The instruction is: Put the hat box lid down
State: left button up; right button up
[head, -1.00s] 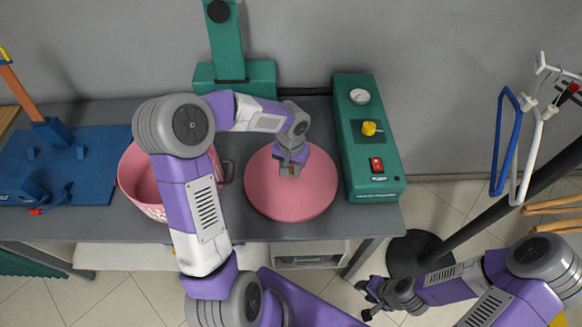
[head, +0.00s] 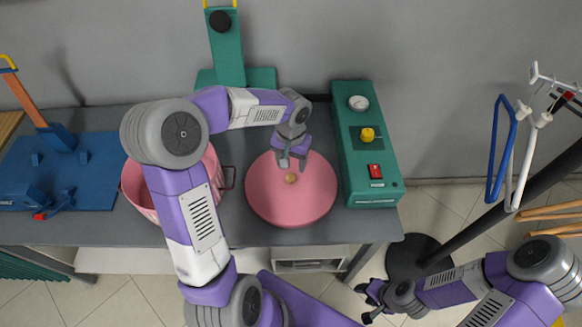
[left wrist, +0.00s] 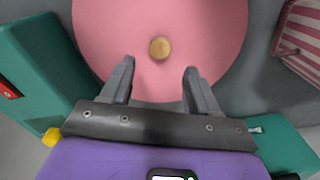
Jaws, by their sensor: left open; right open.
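The pink round hat box lid (head: 310,205) lies flat on the grey table, with a small tan knob (head: 291,178) at its middle. In the left wrist view the lid (left wrist: 110,30) fills the top middle and its knob (left wrist: 160,48) is in front of the fingertips, clear of them. My left gripper (head: 290,163) is open and empty, over the back part of the lid; its two fingers also show in the left wrist view (left wrist: 158,72). My right gripper (head: 369,300) is open and empty, low over the floor in front of the table.
A pink hat box (head: 140,190) stands left of the lid, partly hidden by my left arm; its striped side shows in the left wrist view (left wrist: 302,40). A green control box (head: 368,150) stands close right of the lid. A blue press (head: 95,165) is far left. A clothes rack (head: 460,235) stands right.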

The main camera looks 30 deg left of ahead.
pick_arm(q)
notch_tip(320, 180, up, 5)
jog(key=shift+r+p, duration=0.2)
jog(key=shift+p, duration=0.35)
